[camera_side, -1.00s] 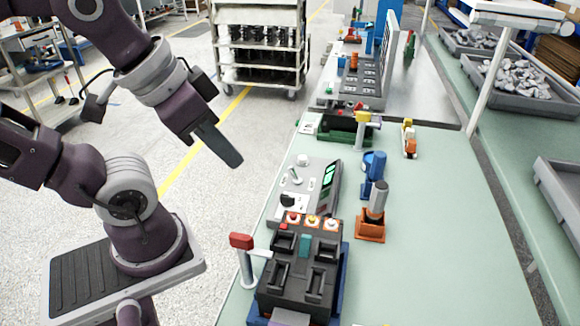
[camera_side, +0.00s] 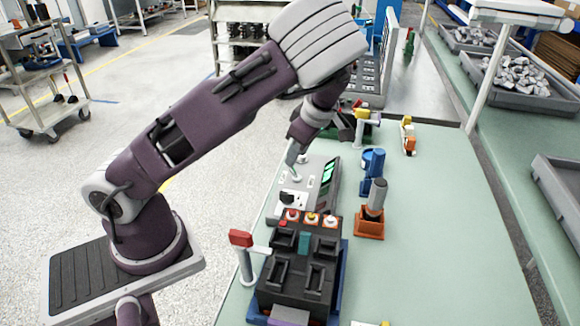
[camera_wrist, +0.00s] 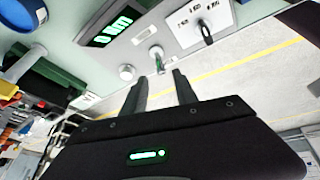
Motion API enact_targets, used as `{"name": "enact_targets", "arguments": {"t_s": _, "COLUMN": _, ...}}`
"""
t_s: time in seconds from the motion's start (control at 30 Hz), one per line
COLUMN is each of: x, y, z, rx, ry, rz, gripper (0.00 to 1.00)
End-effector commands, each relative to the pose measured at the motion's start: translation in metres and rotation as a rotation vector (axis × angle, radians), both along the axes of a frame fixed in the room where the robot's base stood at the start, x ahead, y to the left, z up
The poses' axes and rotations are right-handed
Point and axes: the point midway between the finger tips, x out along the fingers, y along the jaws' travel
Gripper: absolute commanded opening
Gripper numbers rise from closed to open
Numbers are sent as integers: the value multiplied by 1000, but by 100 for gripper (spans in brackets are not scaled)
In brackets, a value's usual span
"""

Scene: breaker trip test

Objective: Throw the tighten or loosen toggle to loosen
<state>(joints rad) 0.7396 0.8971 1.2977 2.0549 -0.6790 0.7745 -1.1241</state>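The toggle (camera_wrist: 157,58) is a small metal lever with a round base on a pale grey console (camera_wrist: 150,33). In the wrist view it stands just beyond my fingertips, in line with the gap between them. My gripper (camera_wrist: 160,77) is open, with two dark fingers apart and nothing held. In the side view my gripper (camera_side: 292,155) points down over the console, close above the toggle (camera_side: 296,176). I cannot tell whether a finger touches the lever. Its tighten and loosen markings are not readable, so its set side is unclear.
The console has a green-lit display (camera_wrist: 115,28), a white round knob (camera_wrist: 127,72) and a white plate with a black rotary handle (camera_wrist: 206,32). A black fixture block (camera_side: 299,262) with coloured buttons stands in front. Blue (camera_side: 373,172) and orange (camera_side: 370,222) stands are to the right.

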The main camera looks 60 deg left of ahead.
Motion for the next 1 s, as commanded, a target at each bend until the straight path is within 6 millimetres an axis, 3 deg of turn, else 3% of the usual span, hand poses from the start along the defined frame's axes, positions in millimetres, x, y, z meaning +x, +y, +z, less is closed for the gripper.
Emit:
{"name": "enact_targets", "arguments": {"t_s": 0.3, "x": -6, "y": 22, "z": -52, "rx": -3, "ry": 4, "rz": 5, "gripper": 35}}
{"name": "enact_targets", "arguments": {"t_s": 0.63, "x": -6, "y": 25, "z": -60, "rx": -4, "ry": 5, "rz": 1, "gripper": 35}}
{"name": "enact_targets", "arguments": {"t_s": 0.83, "x": -6, "y": 25, "z": -60, "rx": -4, "ry": 5, "rz": 1, "gripper": 0}}
{"name": "enact_targets", "arguments": {"t_s": 1.0, "x": -6, "y": 25, "z": -60, "rx": -4, "ry": 4, "rz": 1, "gripper": 0}}
